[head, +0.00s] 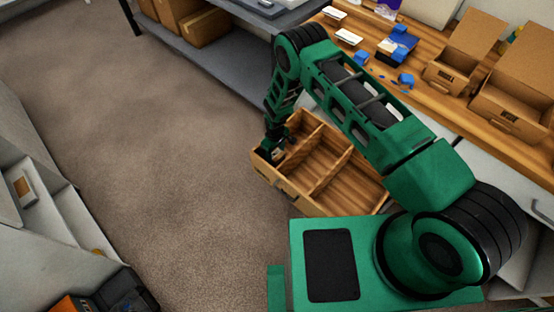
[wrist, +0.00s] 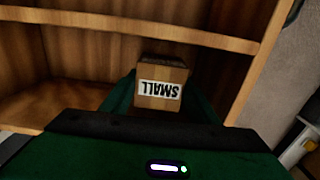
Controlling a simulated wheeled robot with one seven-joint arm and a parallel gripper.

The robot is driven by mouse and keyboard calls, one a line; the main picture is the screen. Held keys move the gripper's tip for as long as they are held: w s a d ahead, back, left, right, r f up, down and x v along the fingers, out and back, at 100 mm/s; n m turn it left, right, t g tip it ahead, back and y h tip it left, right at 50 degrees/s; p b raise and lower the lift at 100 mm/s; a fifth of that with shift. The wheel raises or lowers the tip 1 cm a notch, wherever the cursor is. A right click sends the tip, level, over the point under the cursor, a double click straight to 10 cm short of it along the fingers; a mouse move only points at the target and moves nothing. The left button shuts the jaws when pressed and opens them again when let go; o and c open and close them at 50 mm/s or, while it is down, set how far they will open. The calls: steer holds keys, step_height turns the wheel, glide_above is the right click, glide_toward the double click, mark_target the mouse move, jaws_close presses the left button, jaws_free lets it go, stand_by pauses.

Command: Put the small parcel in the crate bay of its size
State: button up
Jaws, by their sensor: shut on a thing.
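The small parcel (wrist: 161,88) is a brown box with a white label reading "SMALL", upside down in the wrist view. My gripper (wrist: 160,103) is shut on it, with a green finger on either side. In the head view my gripper (head: 271,152) reaches down into the end bay at the left of the wooden crate (head: 325,208). The crate also shows in the wrist view (wrist: 255,65), with a divider beyond the parcel and a wall to the right. I cannot tell whether the parcel touches the bay floor.
The crate's other bays look empty. A wooden bench (head: 430,95) with open cardboard boxes (head: 455,65) and small blue items (head: 398,45) stands behind it. A grey shelf unit (head: 215,70) holds more boxes at the back. The carpet (head: 170,160) left of the crate is clear.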

mark_target(275, 153)
steer(key=shift+f, duration=2.05)
steer(key=shift+f, duration=0.15)
steer(key=o, duration=1.3)
step_height(275, 153, up, 12)
steer(key=shift+r, duration=0.15)
